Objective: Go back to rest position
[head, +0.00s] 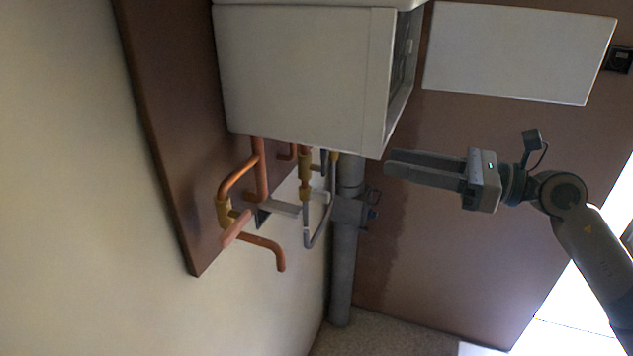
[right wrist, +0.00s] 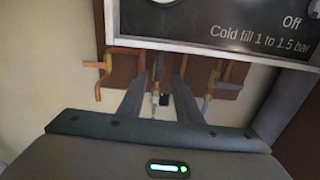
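My right gripper (head: 389,163) is at the right of the head view, its fingers pointing left just below the boiler's lower right corner. It holds nothing that I can see. In the right wrist view its two fingers (right wrist: 160,80) stand apart with a clear gap between them. The white boiler (head: 300,75) hangs on the wall above the pipes. Its dark panel (right wrist: 220,25) shows at the top of the right wrist view, with the words "Off" and "Cold fill 1 to 1.5 bar". My left gripper is not in view.
Copper pipes (head: 262,170) and a grey looped hose (head: 325,220) hang under the boiler. A thick grey pipe (head: 343,270) runs down to the floor. A white flat panel (head: 520,50) is at the upper right. The space below my right gripper looks clear.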

